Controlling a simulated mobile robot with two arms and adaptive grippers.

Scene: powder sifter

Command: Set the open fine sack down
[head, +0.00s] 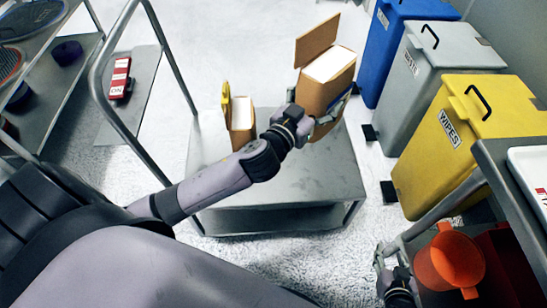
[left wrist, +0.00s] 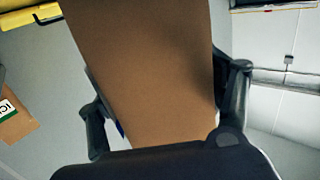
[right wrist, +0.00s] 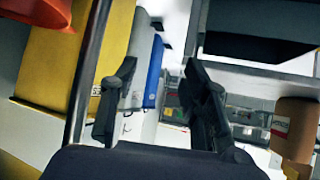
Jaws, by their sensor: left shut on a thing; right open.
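The open sack (head: 322,90) is a brown, box-shaped sack with a raised flap and white powder at its top. My left gripper (head: 318,118) is shut on it, and the sack stands about upright over the far right part of the grey cart (head: 300,180). Its base is partly hidden, so I cannot tell whether it touches the cart. In the left wrist view the sack (left wrist: 145,60) fills the space between both fingers. My right gripper (head: 388,268) is open and empty at the lower right; its spread fingers also show in the right wrist view (right wrist: 158,95).
A smaller brown sack with a yellow clip (head: 242,118) stands on the cart's left side. The cart top between and in front is clear. Blue (head: 395,40), grey (head: 440,75) and yellow (head: 465,135) bins line the right. An orange container (head: 450,262) is beside my right gripper.

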